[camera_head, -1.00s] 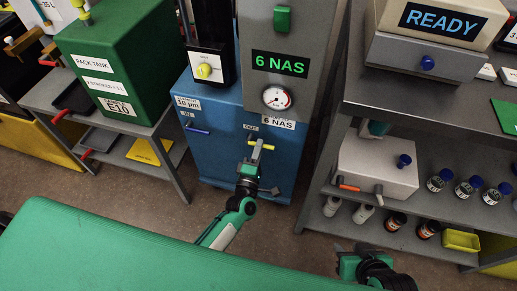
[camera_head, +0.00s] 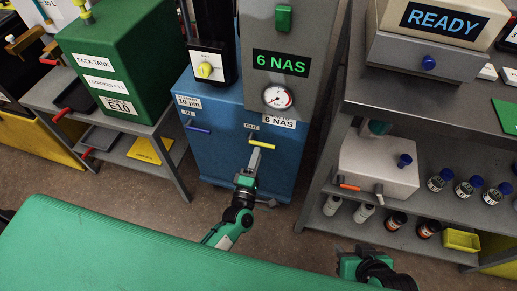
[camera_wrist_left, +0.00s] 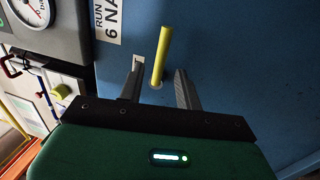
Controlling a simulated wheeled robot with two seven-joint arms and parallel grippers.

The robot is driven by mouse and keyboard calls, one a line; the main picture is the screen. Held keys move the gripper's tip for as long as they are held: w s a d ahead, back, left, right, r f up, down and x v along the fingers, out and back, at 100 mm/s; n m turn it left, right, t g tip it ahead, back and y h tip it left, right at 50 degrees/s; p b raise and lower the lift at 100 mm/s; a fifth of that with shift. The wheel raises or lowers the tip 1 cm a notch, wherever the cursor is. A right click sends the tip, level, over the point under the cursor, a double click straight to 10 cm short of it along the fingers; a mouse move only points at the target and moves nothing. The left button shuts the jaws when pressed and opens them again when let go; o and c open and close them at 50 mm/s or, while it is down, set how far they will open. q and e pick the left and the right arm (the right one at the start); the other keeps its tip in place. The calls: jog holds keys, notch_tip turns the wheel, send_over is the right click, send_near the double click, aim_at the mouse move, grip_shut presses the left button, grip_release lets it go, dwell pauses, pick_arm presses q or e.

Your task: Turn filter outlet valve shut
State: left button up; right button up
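The filter outlet valve has a yellow lever (camera_head: 262,142) below the OUT label on the front of the blue filter cabinet (camera_head: 222,160). The lever lies nearly level in the head view. In the left wrist view the yellow lever (camera_wrist_left: 163,50) stands between the finger directions, with gaps on both sides. My left gripper (camera_head: 255,156) is open at the lever, and its two fingers also show in the left wrist view (camera_wrist_left: 159,72). I cannot tell how deep the lever sits between them. My right gripper (camera_head: 349,262) is low at the right; its fingers are unclear.
A blue lever (camera_head: 199,129) sits at the IN port on the left of the cabinet. A gauge (camera_head: 277,97) is above. A steel shelf (camera_head: 325,210) with bottles stands at the right, and the green pack tank (camera_head: 120,70) at the left.

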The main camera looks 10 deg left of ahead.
pick_arm(q)
jog(key=s+f, duration=0.2)
jog(key=s, duration=0.8)
jog(key=shift+a, duration=0.15)
pick_arm(e)
jog(key=shift+w+d+r, duration=0.2)
jog(key=shift+r, duration=0.05)
pick_arm(q)
jog(key=shift+w, duration=0.1)
pick_arm(e)
jog(key=shift+s+f, duration=0.15)
jog(key=shift+s, duration=0.1)
